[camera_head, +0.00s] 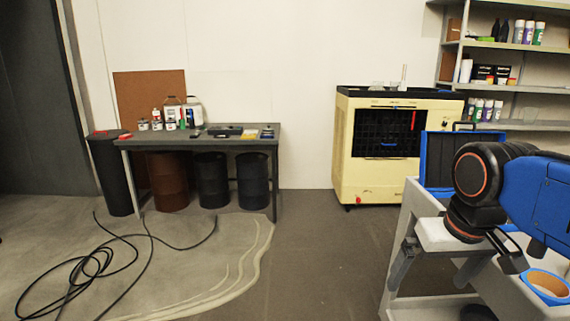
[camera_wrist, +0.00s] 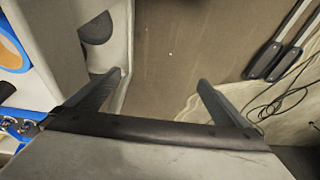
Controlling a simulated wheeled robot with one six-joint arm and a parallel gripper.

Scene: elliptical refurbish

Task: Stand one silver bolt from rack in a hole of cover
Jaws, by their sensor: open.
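My gripper (camera_head: 507,256) hangs over the left part of a grey cart at the right of the head view. In the wrist view my gripper (camera_wrist: 160,77) has its two dark fingers spread wide, with nothing between them but floor far below. A blue strip with several shiny metallic round parts (camera_wrist: 20,127) lies at the left edge of the wrist view; it may be the rack with silver bolts, but single bolts cannot be told. A blue piece with a round tan opening (camera_head: 548,287) sits at the lower right of the head view. I cannot tell whether it is the cover.
The grey cart (camera_head: 412,212) has a raised blue-edged dark panel (camera_head: 437,160) at its back. A yellow cooler (camera_head: 360,148) and shelves (camera_head: 520,88) stand behind. A dark workbench (camera_head: 200,137) with drums is at left. Black cable (camera_head: 85,272) lies on open floor.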

